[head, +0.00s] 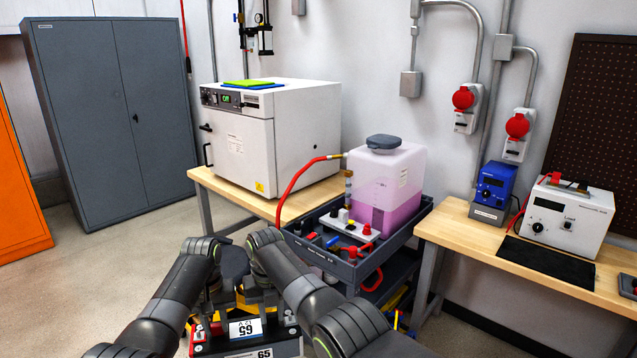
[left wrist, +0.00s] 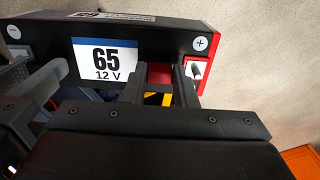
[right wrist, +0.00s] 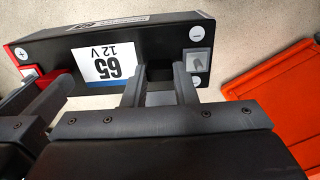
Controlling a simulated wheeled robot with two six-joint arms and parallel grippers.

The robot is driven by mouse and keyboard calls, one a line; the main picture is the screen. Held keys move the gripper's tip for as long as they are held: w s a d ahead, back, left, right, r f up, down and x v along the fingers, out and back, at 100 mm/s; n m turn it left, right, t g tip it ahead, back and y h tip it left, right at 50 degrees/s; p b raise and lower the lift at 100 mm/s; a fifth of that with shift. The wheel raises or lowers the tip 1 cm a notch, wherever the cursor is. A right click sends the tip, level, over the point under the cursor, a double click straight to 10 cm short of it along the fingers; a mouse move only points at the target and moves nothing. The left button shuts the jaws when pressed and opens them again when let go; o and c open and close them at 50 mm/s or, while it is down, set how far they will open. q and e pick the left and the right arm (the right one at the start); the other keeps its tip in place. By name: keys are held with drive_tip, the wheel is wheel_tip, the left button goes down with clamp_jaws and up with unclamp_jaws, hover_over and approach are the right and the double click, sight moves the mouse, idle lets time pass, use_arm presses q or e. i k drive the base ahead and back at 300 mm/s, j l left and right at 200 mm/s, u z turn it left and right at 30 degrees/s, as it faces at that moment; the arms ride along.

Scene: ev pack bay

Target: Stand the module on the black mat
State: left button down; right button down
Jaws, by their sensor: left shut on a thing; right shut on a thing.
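The module is a black and red battery block (head: 249,346) with a white and blue "65 12 V" label, low in the head view in front of me. It also fills the top of the left wrist view (left wrist: 135,38) and the right wrist view (right wrist: 150,32). My left gripper (left wrist: 160,75) is shut on it near its plus end. My right gripper (right wrist: 158,75) is shut on it near its minus end. My arms partly hide the module in the head view. The black mat (head: 548,262) lies bare on the right wooden bench.
A cart (head: 330,268) with a pink-liquid tank (head: 388,188) and red hose stands ahead, between the benches. A blue power supply (head: 494,192) and a white load box (head: 568,218) stand behind the mat. A white oven (head: 270,135) sits on the left bench. Open floor lies left.

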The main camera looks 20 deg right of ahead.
sight(545, 260)
drive_tip(key=i+z, duration=0.25)
drive_tip(key=z, duration=0.2)
drive_tip(key=i+z, duration=0.25)
drive_tip(key=z, duration=0.15)
drive_tip(key=i+l+z, duration=0.1)
drive_tip(key=i+z, duration=0.15)
drive_tip(key=z, duration=0.2)
drive_tip(key=i+z, duration=0.25)
drive_tip(key=z, duration=0.2)
drive_tip(key=i+z, duration=0.65)
drive_tip(key=i, duration=0.75)
drive_tip(key=u, duration=0.5)
drive_tip(key=i+l, duration=0.05)
